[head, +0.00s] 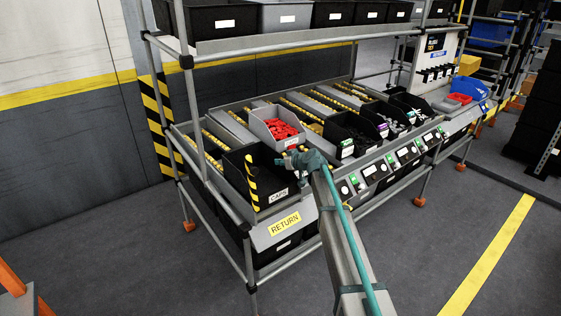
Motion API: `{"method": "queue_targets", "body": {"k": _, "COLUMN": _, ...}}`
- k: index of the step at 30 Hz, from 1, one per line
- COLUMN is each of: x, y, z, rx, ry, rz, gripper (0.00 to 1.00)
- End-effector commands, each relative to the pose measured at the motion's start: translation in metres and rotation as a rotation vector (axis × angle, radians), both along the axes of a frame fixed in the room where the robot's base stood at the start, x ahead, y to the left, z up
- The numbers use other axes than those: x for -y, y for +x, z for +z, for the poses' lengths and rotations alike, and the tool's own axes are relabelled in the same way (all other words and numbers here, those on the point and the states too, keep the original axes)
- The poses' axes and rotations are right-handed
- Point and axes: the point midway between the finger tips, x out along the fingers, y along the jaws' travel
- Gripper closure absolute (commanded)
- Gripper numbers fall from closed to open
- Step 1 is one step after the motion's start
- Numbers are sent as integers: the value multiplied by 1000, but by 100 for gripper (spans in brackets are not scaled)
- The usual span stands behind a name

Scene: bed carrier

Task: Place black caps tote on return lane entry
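The black caps tote (243,166) is at the near left end of the rack, with a white CAPS label on its front. It is directly above and behind the grey return lane entry panel (306,210), which bears a yellow RETURN sign. I cannot tell whether the tote rests on the lane or is held just above it. My gripper (284,161) is at the tote's right rim, seemingly touching it. The fingers are small and partly hidden against the tote, so their opening does not show.
A grey bin of red parts (262,116) stands just behind my gripper. Several black bins, including one (341,128), line the rack to the right. An upper shelf rail (290,41) runs above. The floor in front is clear.

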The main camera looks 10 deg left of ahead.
Motion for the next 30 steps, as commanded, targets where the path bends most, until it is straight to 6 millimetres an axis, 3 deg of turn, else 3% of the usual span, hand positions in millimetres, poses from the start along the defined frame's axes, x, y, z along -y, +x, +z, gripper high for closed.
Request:
{"method": "queue_targets", "body": {"k": 13, "x": 0, "y": 0, "z": -5, "rx": 0, "ry": 3, "rz": -1, "gripper": 100}}
{"method": "queue_targets", "body": {"k": 15, "x": 0, "y": 0, "z": -4, "rx": 1, "ry": 1, "rz": 0, "gripper": 84}}
{"method": "queue_targets", "body": {"k": 18, "x": 0, "y": 0, "z": -4, "rx": 0, "ry": 1, "rz": 0, "gripper": 69}}
{"method": "queue_targets", "body": {"k": 30, "x": 0, "y": 0, "z": 0, "rx": -1, "ry": 1, "rz": 0, "gripper": 69}}
